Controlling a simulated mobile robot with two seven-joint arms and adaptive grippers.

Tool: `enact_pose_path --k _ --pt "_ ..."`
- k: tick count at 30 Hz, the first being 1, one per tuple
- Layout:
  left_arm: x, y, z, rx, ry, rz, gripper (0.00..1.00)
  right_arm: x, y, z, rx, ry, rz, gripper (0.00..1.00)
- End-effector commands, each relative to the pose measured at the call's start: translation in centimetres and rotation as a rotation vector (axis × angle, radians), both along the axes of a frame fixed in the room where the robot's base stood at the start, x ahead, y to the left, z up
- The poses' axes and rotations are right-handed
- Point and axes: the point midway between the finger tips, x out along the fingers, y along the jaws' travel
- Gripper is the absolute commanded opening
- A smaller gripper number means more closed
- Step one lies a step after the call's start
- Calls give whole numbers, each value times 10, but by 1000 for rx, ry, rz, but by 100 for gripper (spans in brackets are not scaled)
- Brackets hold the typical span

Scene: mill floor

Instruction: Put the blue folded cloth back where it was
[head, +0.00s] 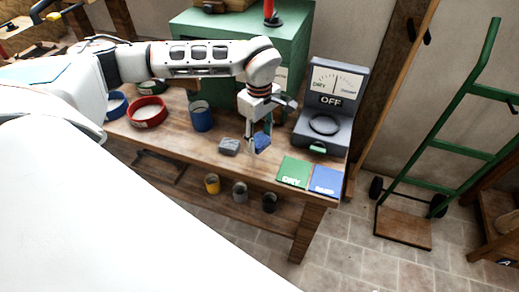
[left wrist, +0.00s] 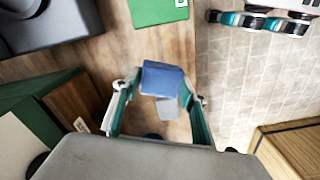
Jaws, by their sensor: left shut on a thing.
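The blue folded cloth (head: 263,141) is held between the fingers of my left gripper (head: 259,147), above the wooden bench. In the left wrist view the blue cloth (left wrist: 161,79) sits between the two teal fingertips of the left gripper (left wrist: 160,92). A grey folded cloth (head: 229,146) lies on the bench just left of the gripper; it also shows in the left wrist view (left wrist: 168,108), partly behind the blue one.
A green DRY mat (head: 293,171) and a blue mat (head: 326,180) lie at the bench's right end. A dial meter reading OFF (head: 323,115) stands behind them. A blue cup (head: 201,116) and red bowl (head: 148,112) stand left. A green hand truck (head: 440,140) stands right.

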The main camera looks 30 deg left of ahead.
Motion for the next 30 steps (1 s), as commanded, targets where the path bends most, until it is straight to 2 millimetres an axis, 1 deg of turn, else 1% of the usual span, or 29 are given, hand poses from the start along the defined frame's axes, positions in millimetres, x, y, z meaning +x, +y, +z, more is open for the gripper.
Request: enact_pose_path --k 1,8,15,28,29,30 --pt "0 0 -6 -1 1 0 22 0 0 -1 0 1 0 40" --pt "0 0 -20 0 1 -1 22 0 0 -1 -1 2 0 40" --pt "0 0 -53 0 1 -1 22 1 0 0 0 -2 -1 40" --pt "0 0 -59 1 -1 -2 22 2 0 1 1 -6 -1 40" --pt "0 0 -59 0 -1 -2 50 2 0 1 1 -6 -1 40" --pt "0 0 -58 0 -1 -2 59 2 0 1 1 -6 -1 40"
